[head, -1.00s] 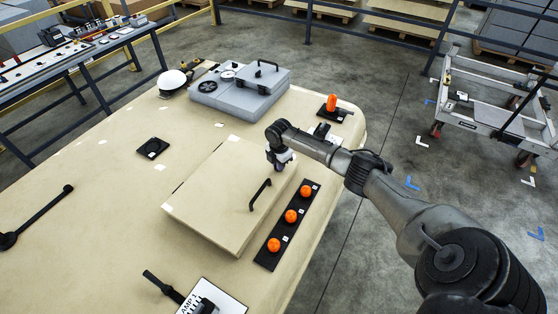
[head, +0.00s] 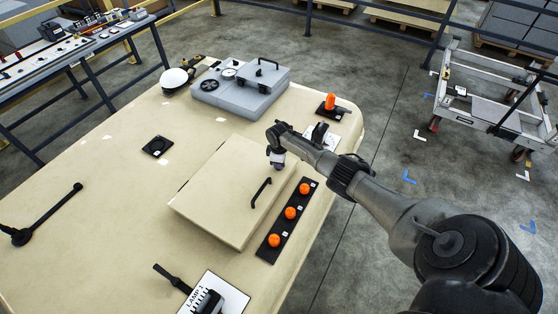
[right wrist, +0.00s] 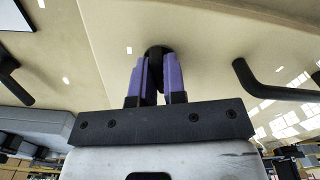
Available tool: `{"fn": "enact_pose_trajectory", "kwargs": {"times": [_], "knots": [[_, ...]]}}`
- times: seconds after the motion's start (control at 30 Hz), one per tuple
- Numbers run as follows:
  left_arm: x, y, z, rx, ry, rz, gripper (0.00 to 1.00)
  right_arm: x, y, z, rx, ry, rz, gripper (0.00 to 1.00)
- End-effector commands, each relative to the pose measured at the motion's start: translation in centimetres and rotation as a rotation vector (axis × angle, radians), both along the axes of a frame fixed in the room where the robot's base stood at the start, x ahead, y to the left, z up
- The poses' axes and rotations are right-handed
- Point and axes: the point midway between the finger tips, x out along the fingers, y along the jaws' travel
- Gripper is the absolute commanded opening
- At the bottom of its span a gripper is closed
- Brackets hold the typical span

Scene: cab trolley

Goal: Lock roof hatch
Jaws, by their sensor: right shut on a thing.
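The beige roof hatch (head: 215,200) lies flat and looks closed on the beige roof. A black bar handle (head: 262,194) stands on it near its right edge, and it also shows at the right of the right wrist view (right wrist: 275,85). My right gripper (head: 277,163) is at the hatch's far right corner, beyond the handle. In the right wrist view its purple fingers (right wrist: 157,75) are shut on a dark rounded knob (right wrist: 157,52). The knob's base is partly hidden by the fingers. My left gripper is not in view.
A black strip with orange lamps (head: 290,214) runs along the hatch's right side. A grey box unit (head: 240,95), a white dome (head: 175,79) and an orange beacon (head: 330,102) stand farther back. A black lever (head: 50,212) lies at left. The roof left of the hatch is mostly clear.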

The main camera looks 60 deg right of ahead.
Motion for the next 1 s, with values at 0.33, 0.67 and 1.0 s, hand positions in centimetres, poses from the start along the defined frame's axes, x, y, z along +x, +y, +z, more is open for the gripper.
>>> {"fn": "enact_pose_trajectory", "kwargs": {"times": [0.33, 0.67, 1.0], "knots": [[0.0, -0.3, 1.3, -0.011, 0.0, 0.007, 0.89, 0.1, 0.1, 0.2, 0.004, -0.001, -0.226, 0.0], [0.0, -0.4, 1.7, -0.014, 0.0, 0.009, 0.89, 0.1, 0.0, 0.2, 0.002, -0.002, -0.32, 0.0], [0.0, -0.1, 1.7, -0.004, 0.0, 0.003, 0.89, 0.1, 0.0, 0.1, 0.002, -0.002, -0.336, 0.0]]}}
